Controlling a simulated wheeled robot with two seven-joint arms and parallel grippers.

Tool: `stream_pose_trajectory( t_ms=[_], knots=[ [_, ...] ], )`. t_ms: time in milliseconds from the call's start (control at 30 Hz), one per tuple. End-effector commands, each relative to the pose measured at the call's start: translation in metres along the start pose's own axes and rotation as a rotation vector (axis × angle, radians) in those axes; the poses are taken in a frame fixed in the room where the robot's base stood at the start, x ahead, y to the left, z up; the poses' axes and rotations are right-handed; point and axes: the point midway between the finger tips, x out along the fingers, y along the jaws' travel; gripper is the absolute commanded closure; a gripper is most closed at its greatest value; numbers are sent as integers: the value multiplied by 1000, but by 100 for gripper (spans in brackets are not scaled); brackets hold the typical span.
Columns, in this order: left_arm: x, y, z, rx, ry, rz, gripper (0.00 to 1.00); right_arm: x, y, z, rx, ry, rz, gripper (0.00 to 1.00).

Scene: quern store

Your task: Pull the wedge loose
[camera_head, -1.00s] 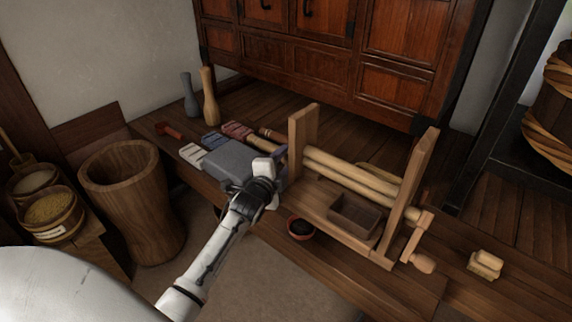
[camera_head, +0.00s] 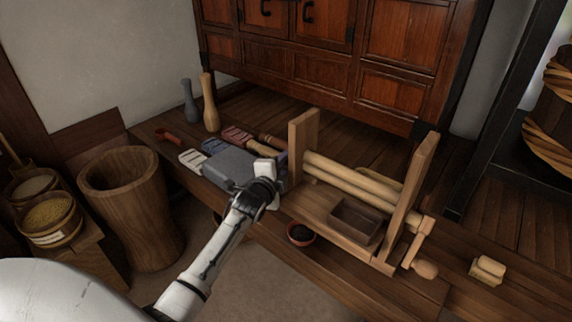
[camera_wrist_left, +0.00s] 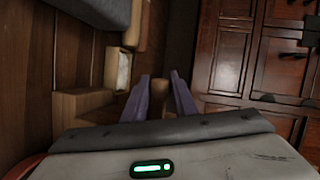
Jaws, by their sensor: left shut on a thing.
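My left gripper (camera_head: 281,163) reaches in from the lower left, beside the left post (camera_head: 302,140) of the wooden roller frame. In the left wrist view its two purple fingers (camera_wrist_left: 159,92) stand either side of a small brown wooden piece (camera_wrist_left: 159,97), which looks like the wedge, and are shut on it. In the head view the gripper and wrist hide this piece. I cannot tell whether it still sits in the frame. My right gripper is in neither view.
A grey block (camera_head: 228,165) lies left of my gripper. The frame holds wooden rollers (camera_head: 350,182), with an open box (camera_head: 355,222) below. A small dark-filled bowl (camera_head: 301,235) stands in front. A wooden block (camera_head: 488,270) lies at the right; bench there is mostly clear.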

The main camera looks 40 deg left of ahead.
Motion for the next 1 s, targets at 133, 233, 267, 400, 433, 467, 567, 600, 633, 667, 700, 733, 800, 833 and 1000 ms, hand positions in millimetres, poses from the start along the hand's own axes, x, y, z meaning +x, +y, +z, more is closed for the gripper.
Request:
stream_pose_trajectory(
  t_ms=[133,233,267,400,433,467,567,600,633,667,700,733,800,833,1000],
  knots=[
    [7,-8,20,4,-3,0,100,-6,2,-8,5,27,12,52],
    [9,-8,26,2,-3,0,100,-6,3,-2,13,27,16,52],
    [9,-9,27,1,-3,0,100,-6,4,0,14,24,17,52],
    [9,-9,28,-1,-5,-2,100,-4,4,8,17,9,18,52],
    [9,-9,28,-1,-5,-2,100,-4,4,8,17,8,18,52],
    [9,-9,29,-1,-6,-2,100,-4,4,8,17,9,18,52],
    [10,-10,29,-1,-6,-2,65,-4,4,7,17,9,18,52],
    [9,-9,29,-1,-6,-2,58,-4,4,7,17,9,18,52],
    [9,-9,28,-1,-5,-2,56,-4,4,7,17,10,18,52],
    [9,-9,28,-1,-5,-2,56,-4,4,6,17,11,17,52],
    [9,-9,28,-1,-4,-2,56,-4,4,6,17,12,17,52],
    [9,-9,27,-1,-4,-1,56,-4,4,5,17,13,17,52],
    [9,-8,27,-1,-3,-1,56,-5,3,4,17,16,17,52],
    [9,-8,27,-1,-3,-1,56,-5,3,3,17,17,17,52],
    [3,-9,26,-1,-2,0,56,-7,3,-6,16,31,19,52]
  ],
)
